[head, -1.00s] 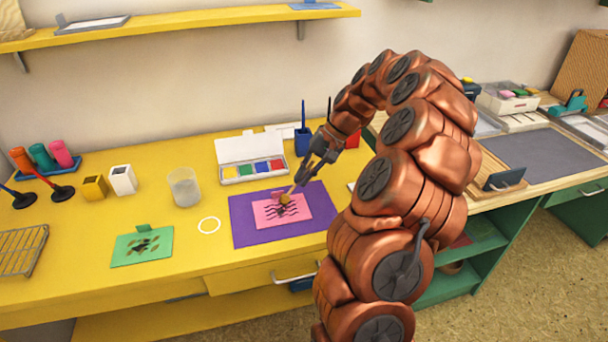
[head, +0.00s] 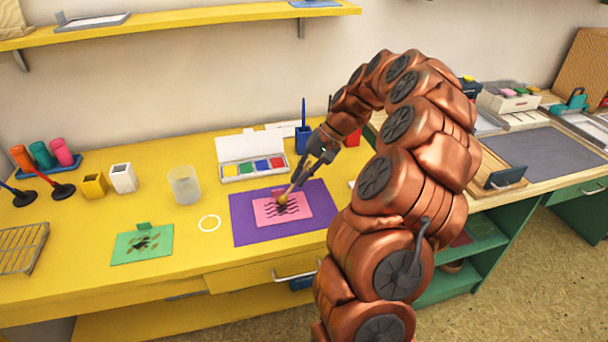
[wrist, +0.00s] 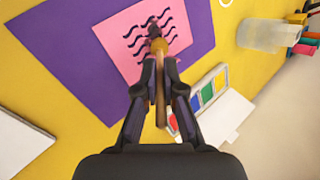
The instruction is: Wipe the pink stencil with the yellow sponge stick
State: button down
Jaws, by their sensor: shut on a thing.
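The pink stencil (head: 298,207) with black wavy cut-outs lies flat on a purple mat (head: 248,227) on the yellow table. It also shows at the top of the wrist view (wrist: 117,38). My gripper (head: 304,178) is shut on the wooden handle of the yellow sponge stick (wrist: 160,90). The stick's yellow head (wrist: 159,46) is over the stencil's wavy lines, by a dark smudge. I cannot tell for sure whether the head touches the stencil.
An open paint box (head: 250,158) stands behind the mat. A clear cup (head: 184,186) and a white ring (head: 209,223) are to the left. A green stencil (head: 142,244) lies further left. A blue holder (head: 302,140) stands behind my gripper. Bare table lies around the mat.

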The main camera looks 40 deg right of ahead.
jog(key=shift+w+a, duration=0.15)
jog(key=shift+a, duration=0.25)
jog(key=shift+w+a, duration=0.15)
jog(key=shift+a, duration=0.15)
jog(key=shift+d, duration=0.1)
jog(key=shift+d, duration=0.5)
jog(key=shift+s+d, duration=0.15)
jog(key=shift+s, duration=0.05)
jog(key=shift+s+d+b, duration=0.3)
jog(key=shift+d, duration=0.05)
jog(key=shift+w+a, duration=0.25)
jog(key=shift+a, duration=0.35)
